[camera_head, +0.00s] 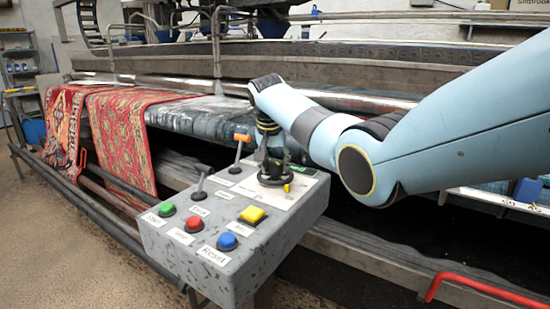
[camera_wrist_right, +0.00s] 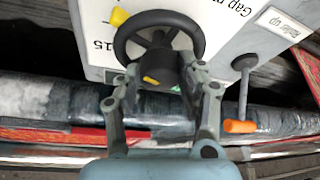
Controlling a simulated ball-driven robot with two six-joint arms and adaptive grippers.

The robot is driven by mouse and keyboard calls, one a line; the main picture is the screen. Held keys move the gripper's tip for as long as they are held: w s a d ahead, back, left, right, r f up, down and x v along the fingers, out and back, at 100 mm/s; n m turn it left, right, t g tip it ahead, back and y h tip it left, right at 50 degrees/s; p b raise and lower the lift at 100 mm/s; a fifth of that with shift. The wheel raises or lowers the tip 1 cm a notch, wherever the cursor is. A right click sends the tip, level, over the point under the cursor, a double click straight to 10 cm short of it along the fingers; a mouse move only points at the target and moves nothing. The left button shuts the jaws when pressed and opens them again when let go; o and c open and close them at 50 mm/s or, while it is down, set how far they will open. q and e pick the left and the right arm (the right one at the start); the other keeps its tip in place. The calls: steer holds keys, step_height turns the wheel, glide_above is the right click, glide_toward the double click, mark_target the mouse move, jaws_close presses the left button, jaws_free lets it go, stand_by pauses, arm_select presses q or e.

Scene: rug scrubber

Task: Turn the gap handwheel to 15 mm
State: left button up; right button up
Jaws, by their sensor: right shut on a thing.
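The gap handwheel (camera_wrist_right: 198,38) is a black spoked wheel on the white plate of the grey control box, with a dark central hub. In the head view the handwheel (camera_head: 275,182) is partly covered by my right gripper (camera_head: 271,158). In the wrist view my right gripper (camera_wrist_right: 163,76) has its fingers on both sides of the hub, shut on it. A yellow tab (camera_wrist_right: 119,17) shows at the wheel's upper left and a yellow mark (camera_wrist_right: 151,80) on the hub. The printed 15 (camera_wrist_right: 103,46) is left of the wheel; other numbers are hidden or unreadable. My left gripper is not in view.
Patterned rugs (camera_head: 122,135) hang at the left. A red bar (camera_head: 480,288) is at lower right.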

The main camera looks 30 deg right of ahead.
steer(key=n+p, duration=0.1)
steer(key=p, duration=0.1)
steer(key=n+y+p, duration=0.1)
steer(key=n+p, duration=0.1)
steer(key=shift+d+r+t, duration=0.1)
steer(key=shift+r+t, duration=0.2)
steer(key=shift+t, duration=0.1)
steer(key=n+y+p, duration=0.1)
steer(key=n+p, duration=0.1)
steer(key=n, duration=0.1)
steer(key=shift+f, duration=0.15)
steer(key=shift+f+n+t+y, duration=0.1)
steer(key=shift+n+t+y, duration=0.2)
steer(key=shift+n, duration=0.5)
steer(key=shift+d+n+y, duration=0.1)
steer(key=shift+n+y, duration=0.4)
steer(key=shift+n, duration=0.9)
steer(key=o, duration=1.1)
steer(key=shift+o, duration=0.2)
steer(key=v, duration=1.2)
